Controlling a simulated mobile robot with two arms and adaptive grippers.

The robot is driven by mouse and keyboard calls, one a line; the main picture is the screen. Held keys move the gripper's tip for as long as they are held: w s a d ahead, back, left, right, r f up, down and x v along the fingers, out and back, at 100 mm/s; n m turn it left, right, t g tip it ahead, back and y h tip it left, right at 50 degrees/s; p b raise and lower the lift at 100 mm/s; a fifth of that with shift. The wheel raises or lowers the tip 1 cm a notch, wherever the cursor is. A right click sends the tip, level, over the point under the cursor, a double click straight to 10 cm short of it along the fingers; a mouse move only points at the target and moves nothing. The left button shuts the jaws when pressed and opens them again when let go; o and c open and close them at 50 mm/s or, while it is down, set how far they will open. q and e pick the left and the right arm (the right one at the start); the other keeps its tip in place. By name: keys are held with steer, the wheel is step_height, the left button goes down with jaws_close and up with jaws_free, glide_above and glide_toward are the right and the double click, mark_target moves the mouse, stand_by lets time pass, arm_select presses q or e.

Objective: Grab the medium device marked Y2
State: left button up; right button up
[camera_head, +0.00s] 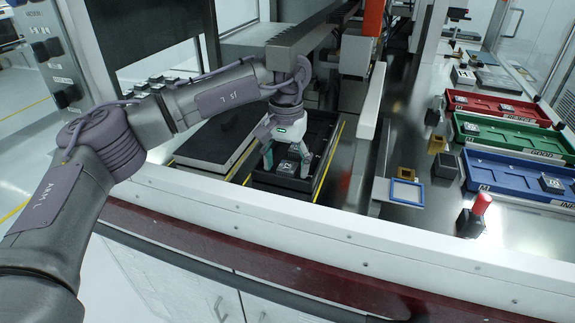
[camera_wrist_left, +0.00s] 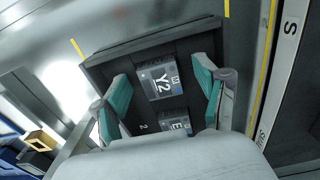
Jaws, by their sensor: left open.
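The device marked Y2 (camera_wrist_left: 160,80) is a grey square block with a white Y2 label. It lies in a dark tray (camera_wrist_left: 105,62), between the open fingers of my left gripper (camera_wrist_left: 162,92) as seen in the left wrist view. A second grey device with an E on its label (camera_wrist_left: 175,122) sits next to it, partly hidden by my gripper's body. In the head view my left gripper (camera_head: 285,158) points down into the dark tray (camera_head: 285,186), its teal fingertips apart above the devices (camera_head: 290,165). Contact with Y2 cannot be told. My right gripper is not in view.
A flat black-topped tray (camera_head: 215,140) lies left of the dark tray. A white front rail (camera_head: 300,215) runs before it. At right stand red (camera_head: 495,105), green (camera_head: 510,135) and blue (camera_head: 515,178) bins, a blue frame (camera_head: 407,193) and a red-capped button (camera_head: 478,208).

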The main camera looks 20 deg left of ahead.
arm_select(q)
steer(key=shift+c, duration=0.3)
steer(key=c, duration=1.2)
steer(key=shift+o, duration=0.2)
steer(key=shift+d, duration=0.1)
